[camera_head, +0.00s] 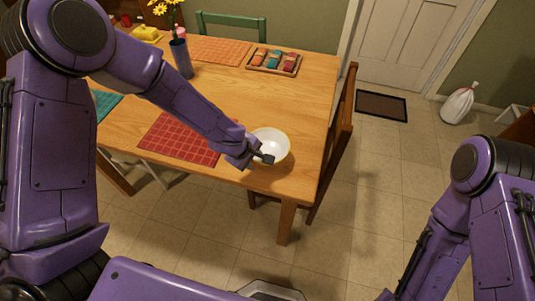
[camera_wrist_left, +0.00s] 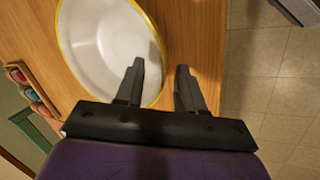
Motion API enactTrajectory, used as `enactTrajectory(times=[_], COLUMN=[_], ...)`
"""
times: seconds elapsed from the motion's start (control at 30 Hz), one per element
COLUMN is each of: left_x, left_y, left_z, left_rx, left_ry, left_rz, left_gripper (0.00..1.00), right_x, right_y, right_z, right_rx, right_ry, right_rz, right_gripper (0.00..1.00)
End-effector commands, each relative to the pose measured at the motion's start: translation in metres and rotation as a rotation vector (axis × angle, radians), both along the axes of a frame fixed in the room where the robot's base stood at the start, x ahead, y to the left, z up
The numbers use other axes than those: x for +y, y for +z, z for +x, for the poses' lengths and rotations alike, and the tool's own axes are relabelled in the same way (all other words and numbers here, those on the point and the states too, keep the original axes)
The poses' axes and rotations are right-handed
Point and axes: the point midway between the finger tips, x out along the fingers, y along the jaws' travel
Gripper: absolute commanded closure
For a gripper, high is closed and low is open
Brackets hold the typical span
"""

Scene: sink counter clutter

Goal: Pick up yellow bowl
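The yellow bowl (camera_head: 272,141) has a white inside and a yellow rim, and sits upright near the table's front right corner. It also shows in the left wrist view (camera_wrist_left: 95,42). My left gripper (camera_head: 266,158) is at the bowl's near side. In the left wrist view my left gripper (camera_wrist_left: 160,68) is open, with one finger over the bowl's inside and the other outside the rim above the wood. The rim runs between the fingers; I cannot tell whether they touch it. My right arm shows at lower right, but its gripper is out of view.
The wooden table (camera_head: 230,100) holds a red placemat (camera_head: 180,138), an orange placemat (camera_head: 218,51), a blue vase (camera_head: 181,58) with yellow flowers and a tray (camera_head: 293,68) of colored items. A wooden chair (camera_head: 343,120) stands at the right edge. Open tile floor lies beyond.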

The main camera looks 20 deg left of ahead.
Motion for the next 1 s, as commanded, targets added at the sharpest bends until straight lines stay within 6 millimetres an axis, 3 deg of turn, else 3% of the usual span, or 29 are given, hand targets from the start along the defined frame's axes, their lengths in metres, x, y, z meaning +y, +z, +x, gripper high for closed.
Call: enactTrajectory(times=[0.07,0.27,0.3,0.4,0.43,0.77,0.87,1.0], left_x=[-0.002,-0.002,-0.002,-0.002,-0.002,-0.002,-0.002,-0.002], left_y=[-0.009,-0.009,-0.009,-0.009,-0.009,-0.007,0.001,0.027], left_z=[0.003,0.004,0.004,0.004,0.004,0.004,0.004,0.004], left_rx=[0.0,-0.001,-0.001,-0.001,-0.001,-0.001,-0.001,-0.003], left_ry=[-0.001,-0.001,-0.001,-0.001,-0.001,0.0,-0.001,-0.002], left_rz=[0.0,0.001,0.001,0.001,0.001,0.002,0.002,0.003], left_gripper=[0.62,0.62,0.65,0.98,1.0,1.0,1.0,1.0], right_x=[0.0,0.0,0.0,0.0,0.0,0.0,0.0,0.0], right_y=[-0.004,-0.003,-0.003,-0.003,-0.003,-0.002,0.004,0.023], right_z=[0.0,0.0,0.0,0.0,0.0,0.0,0.0,0.0], right_rx=[0.0,0.0,0.0,0.0,0.0,0.0,0.0,0.0], right_ry=[0.0,0.0,0.0,0.0,0.0,0.0,0.0,0.0], right_rz=[0.0,0.0,0.0,0.0,0.0,0.0,0.0,0.0], right_gripper=[0.54,0.54,0.54,0.54,0.54,0.54,0.54,0.54])
